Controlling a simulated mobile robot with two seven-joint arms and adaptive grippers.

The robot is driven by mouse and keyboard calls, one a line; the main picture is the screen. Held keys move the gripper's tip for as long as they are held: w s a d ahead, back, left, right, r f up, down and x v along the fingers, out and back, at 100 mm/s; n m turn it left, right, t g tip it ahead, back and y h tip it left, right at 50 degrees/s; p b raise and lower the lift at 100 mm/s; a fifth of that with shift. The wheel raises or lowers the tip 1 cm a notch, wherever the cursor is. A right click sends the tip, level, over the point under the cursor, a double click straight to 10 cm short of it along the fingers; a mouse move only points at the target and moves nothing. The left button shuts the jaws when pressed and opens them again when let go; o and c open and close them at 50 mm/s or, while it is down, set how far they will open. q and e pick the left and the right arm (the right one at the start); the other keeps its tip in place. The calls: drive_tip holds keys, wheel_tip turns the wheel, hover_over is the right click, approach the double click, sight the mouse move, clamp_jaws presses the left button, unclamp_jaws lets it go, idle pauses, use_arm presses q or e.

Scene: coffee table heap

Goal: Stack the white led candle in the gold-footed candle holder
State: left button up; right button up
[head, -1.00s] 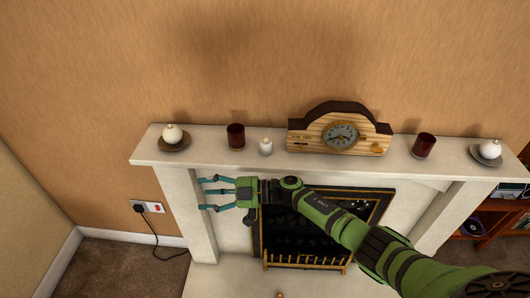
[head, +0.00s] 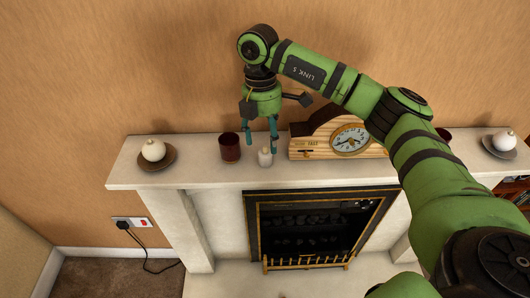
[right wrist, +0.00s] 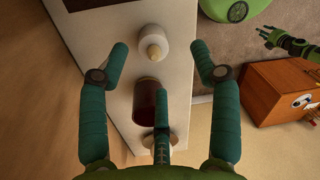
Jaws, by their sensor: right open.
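The white led candle (head: 265,157) stands upright on the mantel shelf, near its front edge. It also shows in the right wrist view (right wrist: 153,43), between and beyond the fingertips. A dark red glass holder (head: 230,148), apparently the candle holder, stands just left of it. My right gripper (head: 263,143) is open and empty, pointing down above and close to the candle. What looks like my left gripper (right wrist: 273,37) shows small in the right wrist view.
The wooden clock (head: 340,138) stands close right of the candle. A round white candle (head: 153,149) sits on a dish (head: 170,160) at the left, another (head: 504,140) at the right. A second red holder (head: 443,134) is partly hidden by my arm.

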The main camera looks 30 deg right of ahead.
sight(265, 147)
drive_tip(key=f, duration=0.3)
drive_tip(key=shift+w+p, duration=0.25)
drive_tip(key=shift+p, duration=0.15)
drive_tip(key=shift+s+f, duration=0.1)
drive_tip(key=shift+f, duration=0.45)
drive_tip(key=c, duration=1.2)
use_arm(q)
drive_tip(key=shift+w+r, duration=0.35)
drive_tip(key=shift+r, duration=0.4)
use_arm(e)
drive_tip(key=shift+r, duration=0.1)
drive_tip(key=shift+c, duration=0.4)
